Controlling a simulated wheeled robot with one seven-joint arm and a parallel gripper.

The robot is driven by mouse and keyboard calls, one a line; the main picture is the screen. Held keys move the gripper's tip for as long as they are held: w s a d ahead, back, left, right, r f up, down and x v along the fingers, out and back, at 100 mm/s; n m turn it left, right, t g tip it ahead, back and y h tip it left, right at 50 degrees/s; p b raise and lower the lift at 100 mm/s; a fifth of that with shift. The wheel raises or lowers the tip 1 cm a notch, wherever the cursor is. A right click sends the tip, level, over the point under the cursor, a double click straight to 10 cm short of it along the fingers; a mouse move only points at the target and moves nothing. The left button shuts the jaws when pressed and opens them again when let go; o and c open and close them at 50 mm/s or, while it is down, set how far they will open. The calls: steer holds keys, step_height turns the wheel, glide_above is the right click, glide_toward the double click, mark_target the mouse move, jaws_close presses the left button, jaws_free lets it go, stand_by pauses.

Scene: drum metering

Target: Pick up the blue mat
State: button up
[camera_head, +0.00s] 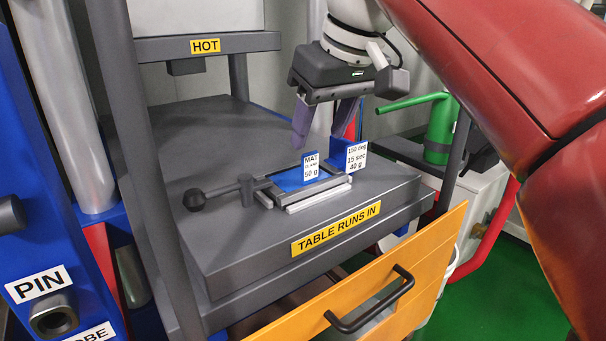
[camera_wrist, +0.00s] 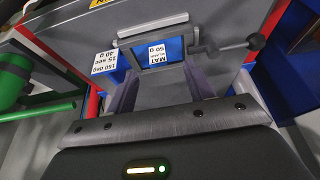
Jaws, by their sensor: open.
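The blue mat (camera_head: 289,181) lies in a light metal frame on the dark grey press table, with a white label reading MAT and 50 g standing at its right side. In the wrist view the mat (camera_wrist: 147,54) shows beyond the fingertips, its label facing me. My gripper (camera_head: 322,141) is open and empty above and a little behind the mat, with its purple fingers pointing down. In the wrist view the fingers (camera_wrist: 160,92) stand apart with grey table between them. I see no contact with the mat.
A black-knobbed lever (camera_head: 218,192) joins the frame's left side. A blue block (camera_head: 346,149) labelled 150 deg, 15 sec, 40 g stands right of the mat. The HOT plate (camera_head: 208,46) hangs above the table. An orange drawer (camera_head: 385,290) is in front, a green can (camera_head: 440,130) at right.

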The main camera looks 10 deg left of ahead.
mark_target(311, 153)
steer(key=x, duration=0.7)
steer(key=shift+w+a+f, duration=0.1)
steer(key=shift+w+a, duration=0.1)
steer(key=shift+w, duration=0.25)
steer(key=c, duration=1.1)
